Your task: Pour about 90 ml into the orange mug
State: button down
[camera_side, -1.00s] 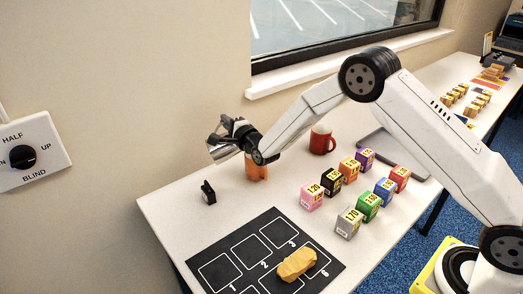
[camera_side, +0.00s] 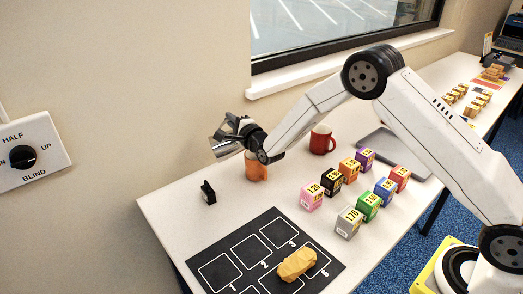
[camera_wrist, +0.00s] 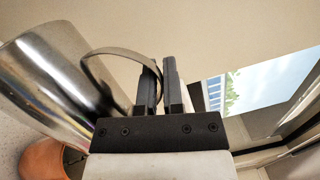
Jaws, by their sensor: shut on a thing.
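The orange mug (camera_side: 256,170) stands upright on the white table, partly hidden in the side view by my gripper and wrist. My gripper (camera_side: 240,130) is above the mug and a little to its left. In the wrist view my gripper (camera_wrist: 162,88) is shut on the thin curved handle of a shiny metal pitcher (camera_wrist: 42,85). The pitcher (camera_side: 222,147) is tilted in the side view, held off the table close to the mug's upper left. The orange mug also shows at the lower left of the wrist view (camera_wrist: 42,160). No liquid can be made out.
A red mug (camera_side: 321,141) stands to the right of the orange mug. Several numbered coloured boxes (camera_side: 349,222) stand in front of it. A small black object (camera_side: 208,192) stands at the left. A black numbered mat (camera_side: 232,240) bears a tan lump (camera_side: 297,264).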

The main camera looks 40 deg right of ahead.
aim_at(211, 138)
jog(key=shift+d+r, duration=0.15)
jog(key=a+f+n, duration=0.1)
jog(key=w+a+f+n+g, duration=0.1)
jog(key=a, duration=0.1)
jog(key=a+f+n, duration=0.1)
jog(key=shift+w+a+n, duration=0.3)
jog(key=shift+a+n, duration=0.05)
jog(key=shift+n, duration=0.05)
jog(key=shift+a, duration=0.1)
jog(key=shift+a+f+n+g, duration=0.1)
jog(key=shift+f+n+g, duration=0.1)
jog(key=shift+n+g, duration=0.15)
jog(key=shift+w+a+f+n, duration=0.2)
jog(key=shift+a+f+n, duration=0.2)
jog(key=shift+f+n, duration=0.25)
jog(key=shift+a+g, duration=0.15)
jog(key=shift+g, duration=0.1)
dwell(0.4)
